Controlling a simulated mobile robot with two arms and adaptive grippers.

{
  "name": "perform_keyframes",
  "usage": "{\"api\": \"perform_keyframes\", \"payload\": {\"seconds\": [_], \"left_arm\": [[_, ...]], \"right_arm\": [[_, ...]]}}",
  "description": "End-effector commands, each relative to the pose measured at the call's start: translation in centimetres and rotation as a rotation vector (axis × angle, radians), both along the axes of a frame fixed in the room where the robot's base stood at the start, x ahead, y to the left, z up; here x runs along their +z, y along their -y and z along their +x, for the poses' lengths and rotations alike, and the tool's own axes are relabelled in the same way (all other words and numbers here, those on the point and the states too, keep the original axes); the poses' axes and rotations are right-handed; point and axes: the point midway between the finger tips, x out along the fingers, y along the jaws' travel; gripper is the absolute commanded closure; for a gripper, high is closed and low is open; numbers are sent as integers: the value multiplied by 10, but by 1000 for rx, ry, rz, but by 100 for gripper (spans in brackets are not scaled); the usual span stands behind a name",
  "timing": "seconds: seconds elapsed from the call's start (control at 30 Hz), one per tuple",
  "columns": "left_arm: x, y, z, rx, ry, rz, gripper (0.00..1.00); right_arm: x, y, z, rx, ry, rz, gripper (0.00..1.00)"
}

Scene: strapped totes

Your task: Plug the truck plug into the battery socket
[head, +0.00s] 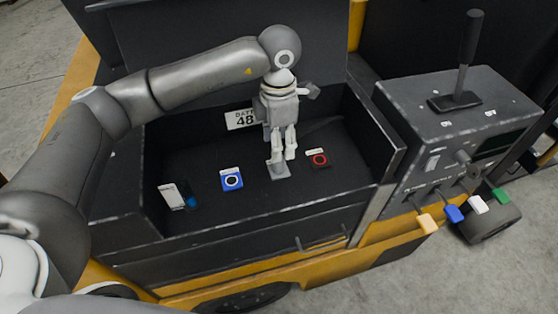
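My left gripper (283,155) points down into the black open-topped compartment (240,205). Its fingers are close together just above a grey block (280,173) on the floor. I cannot tell whether they grip it, or whether it is a plug or a socket. A blue square socket (232,180) with a pale ring lies left of the gripper. A red square socket (319,160) with a dark ring lies to its right. A white block (171,196) with a blue part beside it sits at the far left; it is too small to identify. My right gripper is not in view.
A sign reading 48 (241,119) is on the back wall. A dark control box (450,130) with a lever (465,55) stands at the right. Yellow, blue, white and green tags (453,213) hang from its front. The compartment's raised walls surround the gripper.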

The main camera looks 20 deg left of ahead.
Motion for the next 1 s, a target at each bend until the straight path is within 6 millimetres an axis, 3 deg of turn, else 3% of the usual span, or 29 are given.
{"api": "perform_keyframes", "payload": {"seconds": [0.17,0.3,0.5,1.0], "left_arm": [[-28,0,0,0,-2,0,52],[-51,0,0,0,-1,-1,52],[-71,0,0,1,1,-1,52],[-73,0,0,1,1,-1,52]], "right_arm": [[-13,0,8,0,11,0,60],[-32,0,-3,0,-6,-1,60],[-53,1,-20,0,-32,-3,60],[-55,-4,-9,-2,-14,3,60]]}}
